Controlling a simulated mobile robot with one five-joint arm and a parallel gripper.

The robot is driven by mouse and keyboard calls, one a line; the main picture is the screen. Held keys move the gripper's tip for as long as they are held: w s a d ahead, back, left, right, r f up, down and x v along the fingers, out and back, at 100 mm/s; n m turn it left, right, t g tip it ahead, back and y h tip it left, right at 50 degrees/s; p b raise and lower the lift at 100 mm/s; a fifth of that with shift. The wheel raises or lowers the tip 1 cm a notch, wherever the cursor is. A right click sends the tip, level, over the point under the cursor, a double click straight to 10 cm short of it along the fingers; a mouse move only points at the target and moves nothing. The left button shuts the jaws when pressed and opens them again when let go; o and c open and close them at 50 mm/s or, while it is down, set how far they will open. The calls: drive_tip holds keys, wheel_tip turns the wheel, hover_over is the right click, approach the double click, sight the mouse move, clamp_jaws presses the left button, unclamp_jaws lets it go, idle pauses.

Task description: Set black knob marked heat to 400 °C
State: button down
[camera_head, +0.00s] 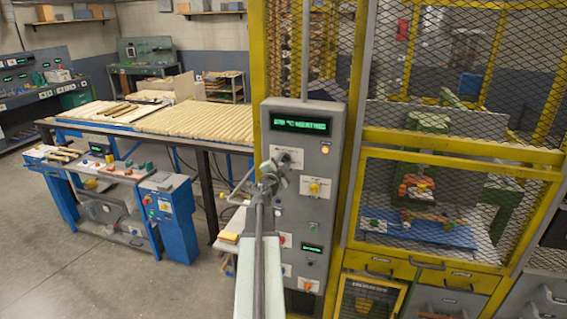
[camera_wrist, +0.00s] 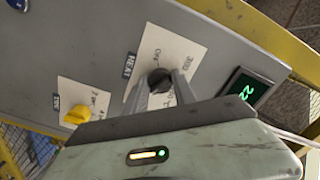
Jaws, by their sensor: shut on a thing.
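The black knob marked HEAT (camera_wrist: 160,78) sits on a white label plate on the grey control panel. It shows between my fingertips in the wrist view. My gripper (camera_wrist: 162,90) is shut on this knob, with a finger on either side. In the head view my gripper (camera_head: 270,172) reaches the upper left of the panel (camera_head: 331,150), and my arm hides most of the knob. The green display (camera_head: 301,124) above reads a °C value and HEATING; its digits are too small to read surely. Part of a display (camera_wrist: 247,88) shows "22" in the wrist view.
A yellow knob (camera_wrist: 77,115) on its own plate is beside the gripper; a yellow knob (camera_head: 314,188) also shows in the head view. Yellow mesh guarding (camera_head: 456,152) stands right of the panel. A table of turned wood rods (camera_head: 200,122) stands to the left.

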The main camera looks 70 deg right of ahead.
idle(0.3)
drive_tip(key=c, duration=1)
unclamp_jaws()
drive_tip(key=shift+a, duration=0.1)
drive_tip(key=a, duration=0.7)
drive_tip(key=shift+s+a, duration=0.25)
drive_tip(key=shift+a, duration=0.05)
